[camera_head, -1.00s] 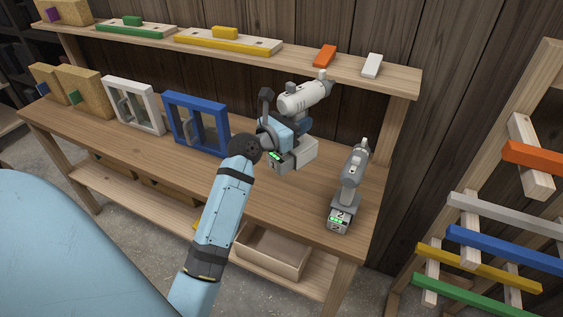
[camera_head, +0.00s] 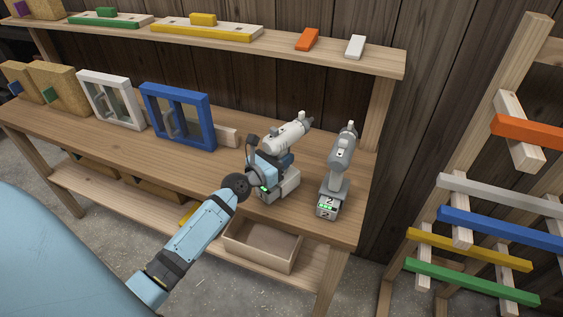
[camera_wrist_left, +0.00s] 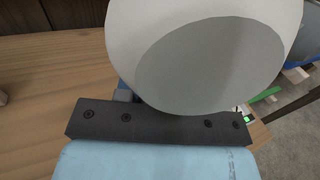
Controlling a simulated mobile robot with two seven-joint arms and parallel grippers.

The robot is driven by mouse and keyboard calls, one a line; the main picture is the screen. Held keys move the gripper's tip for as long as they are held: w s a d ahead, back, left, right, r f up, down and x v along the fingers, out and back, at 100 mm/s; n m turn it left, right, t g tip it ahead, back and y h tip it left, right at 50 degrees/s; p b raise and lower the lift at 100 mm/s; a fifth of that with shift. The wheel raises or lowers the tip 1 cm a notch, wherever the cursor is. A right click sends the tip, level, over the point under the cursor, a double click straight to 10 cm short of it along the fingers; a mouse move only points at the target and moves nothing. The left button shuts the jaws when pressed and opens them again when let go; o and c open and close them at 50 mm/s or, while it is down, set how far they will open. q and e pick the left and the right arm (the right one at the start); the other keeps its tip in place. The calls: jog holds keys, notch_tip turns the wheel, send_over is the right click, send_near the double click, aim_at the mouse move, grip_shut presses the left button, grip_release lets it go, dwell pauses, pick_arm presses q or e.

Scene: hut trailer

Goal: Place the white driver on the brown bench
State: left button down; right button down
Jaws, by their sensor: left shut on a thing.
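The white driver (camera_head: 285,136) is upright in the head view, with its chuck towards the back right and its battery base low. My left gripper (camera_head: 268,163) is shut on its handle, and the arm reaches in from the lower left. The base is over or on the top of the brown bench (camera_head: 183,165); I cannot tell if it touches. In the left wrist view the driver's rounded white and grey body (camera_wrist_left: 205,55) fills the upper middle and hides the fingertips. My right gripper is not in view.
A grey driver (camera_head: 341,160) stands on the bench just right of the white one. A blue-framed panel (camera_head: 178,117) and a white-framed panel (camera_head: 110,100) stand to the left. A shelf (camera_head: 375,57) runs above. An open box (camera_head: 262,243) sits below.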

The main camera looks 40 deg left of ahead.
pick_arm(q)
jog(key=shift+f, duration=0.45)
jog(key=shift+f, duration=0.15)
jog(key=c, duration=0.7)
grip_release()
